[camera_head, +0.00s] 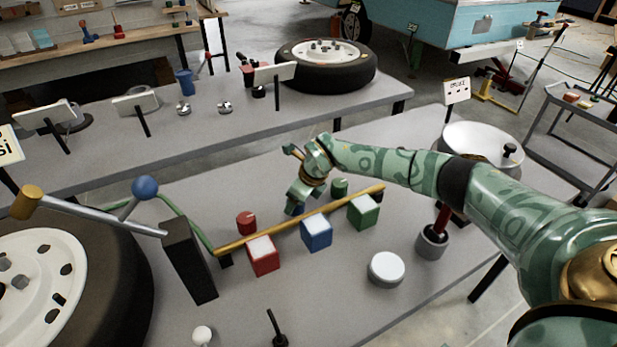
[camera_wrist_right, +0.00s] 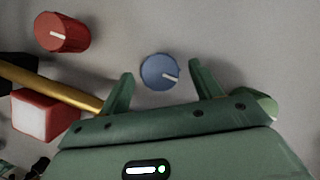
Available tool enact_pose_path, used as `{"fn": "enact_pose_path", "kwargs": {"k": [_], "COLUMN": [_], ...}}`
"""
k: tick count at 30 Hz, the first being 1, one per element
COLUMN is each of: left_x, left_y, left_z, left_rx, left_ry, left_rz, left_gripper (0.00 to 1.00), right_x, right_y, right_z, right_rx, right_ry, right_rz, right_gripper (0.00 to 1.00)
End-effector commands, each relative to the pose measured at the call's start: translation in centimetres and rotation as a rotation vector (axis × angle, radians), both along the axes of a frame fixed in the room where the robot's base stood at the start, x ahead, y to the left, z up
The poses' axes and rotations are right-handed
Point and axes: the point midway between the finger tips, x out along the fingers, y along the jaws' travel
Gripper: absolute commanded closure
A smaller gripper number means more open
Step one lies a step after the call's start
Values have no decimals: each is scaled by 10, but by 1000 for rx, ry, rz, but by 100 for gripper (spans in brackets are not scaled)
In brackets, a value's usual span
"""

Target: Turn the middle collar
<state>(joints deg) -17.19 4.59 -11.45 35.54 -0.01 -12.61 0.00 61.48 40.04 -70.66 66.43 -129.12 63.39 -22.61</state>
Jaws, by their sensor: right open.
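The middle collar is a blue round knob (camera_wrist_right: 160,72) with a white pointer line, seen in the right wrist view. The pointer aims right and slightly down. My right gripper (camera_wrist_right: 161,69) is open, with one finger on each side of the blue knob and visible gaps between. In the head view my right gripper (camera_head: 300,196) points down behind the brass rail and mostly hides the blue knob. A red knob (camera_head: 247,222) stands to its left and a green knob (camera_head: 339,186) to its right. My left gripper is not in view.
The brass rail (camera_head: 240,243) runs in front of the knobs. Red (camera_head: 263,262), blue (camera_head: 317,237) and green (camera_head: 364,215) blocks with white tops stand before it. A white round button (camera_head: 386,268) and a red lever (camera_head: 440,222) are to the right. A wheel (camera_head: 40,280) is at left.

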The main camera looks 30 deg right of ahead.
Motion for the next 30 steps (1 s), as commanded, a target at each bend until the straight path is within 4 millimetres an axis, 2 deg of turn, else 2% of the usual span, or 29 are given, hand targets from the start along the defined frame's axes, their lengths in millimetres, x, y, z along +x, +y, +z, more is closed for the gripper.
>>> {"fn": "enact_pose_path", "kwargs": {"k": [1, 3, 9, 12, 19, 30], "left_x": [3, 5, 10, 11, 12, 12], "left_y": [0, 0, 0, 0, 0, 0], "left_z": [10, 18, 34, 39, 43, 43], "left_rx": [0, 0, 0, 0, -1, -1], "left_ry": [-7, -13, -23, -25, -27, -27], "left_rz": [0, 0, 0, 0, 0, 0], "left_gripper": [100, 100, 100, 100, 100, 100], "right_x": [-4, -11, -30, -37, -46, -47], "right_y": [-3, -7, -15, -19, -22, -23], "right_z": [20, 38, 87, 105, 127, 128], "right_rx": [-2, -2, -2, -2, 0, -1], "right_ry": [-7, -7, -6, -4, -1, 0], "right_rz": [1, 0, 0, 1, 0, 0], "right_gripper": [36, 36, 36, 36, 36, 36]}}
